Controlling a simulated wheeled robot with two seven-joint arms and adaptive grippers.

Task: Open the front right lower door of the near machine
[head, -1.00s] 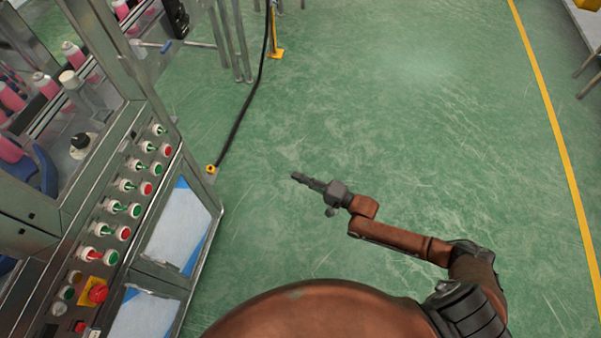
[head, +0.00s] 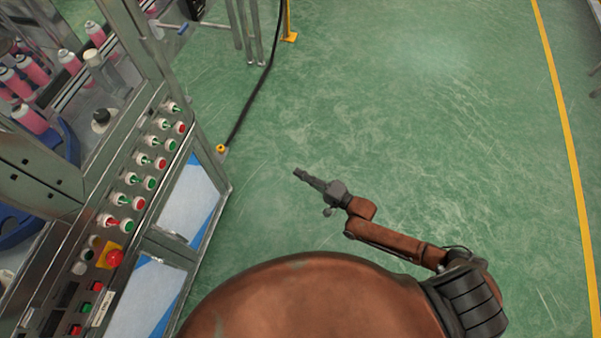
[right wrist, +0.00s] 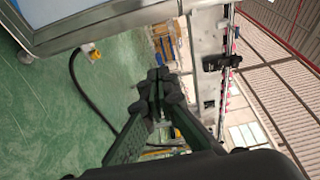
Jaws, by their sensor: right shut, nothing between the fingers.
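The near machine (head: 120,150) stands at the left of the head view, a metal frame with a sloped panel of red and green buttons. Below the panel are lower doors with pale, blue-edged faces: one farther along (head: 190,205) and one closer to me (head: 148,298). Both look closed; their handles cannot be made out. My right gripper (head: 299,173) is over the green floor to the right of the machine, apart from it, shut and empty. Its shut fingers also show in the right wrist view (right wrist: 160,82). My left gripper is not in view.
A black cable (head: 255,100) runs across the floor to a yellow fitting (head: 221,149) by the machine's corner. Pink cans (head: 30,118) stand inside the machine. A yellow line (head: 560,110) marks the floor at the right. The floor between is clear.

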